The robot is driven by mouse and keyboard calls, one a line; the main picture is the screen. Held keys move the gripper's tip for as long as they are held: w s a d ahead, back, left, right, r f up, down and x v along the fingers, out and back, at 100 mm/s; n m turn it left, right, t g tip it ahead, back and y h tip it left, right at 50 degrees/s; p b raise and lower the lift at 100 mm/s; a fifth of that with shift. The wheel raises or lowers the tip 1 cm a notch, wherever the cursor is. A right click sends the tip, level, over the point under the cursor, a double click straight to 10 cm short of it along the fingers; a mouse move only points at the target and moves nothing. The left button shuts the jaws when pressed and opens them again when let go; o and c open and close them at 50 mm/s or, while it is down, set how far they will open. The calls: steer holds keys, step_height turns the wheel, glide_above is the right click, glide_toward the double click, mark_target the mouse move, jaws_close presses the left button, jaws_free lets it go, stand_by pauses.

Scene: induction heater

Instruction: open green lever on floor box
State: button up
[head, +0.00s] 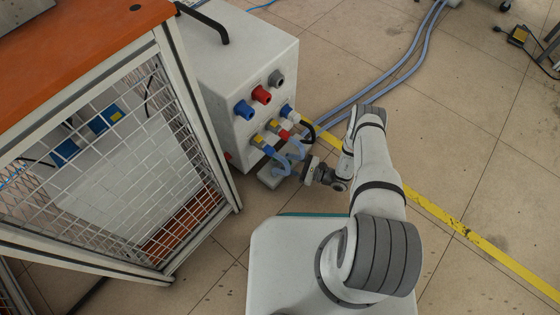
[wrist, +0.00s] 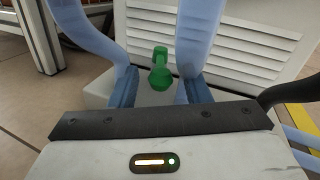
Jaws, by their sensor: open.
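The green lever (wrist: 160,70) shows in the middle of the wrist view, upright with a rounded grip at its top and a wider, rounded lower part. It stands on a pale floor box (wrist: 96,101) between two blue hoses. In the head view the floor box (head: 268,179) lies beside the white cabinet, and I cannot make out the lever there. My gripper (head: 308,171) is low over the floor, just right of the box. Its body fills the bottom of the wrist view, close in front of the lever.
The white cabinet (head: 225,75) with red, blue and grey connectors stands behind the box. Blue hoses (head: 296,150) loop down close to my gripper. A mesh-sided orange-topped table (head: 80,50) stands at left. Long hoses (head: 400,70) and yellow tape (head: 480,243) cross the open floor at right.

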mark_target(286, 162)
steer(key=shift+b+x, duration=0.4)
steer(key=shift+x, duration=1.65)
steer(key=shift+c, duration=0.2)
jaws_close()
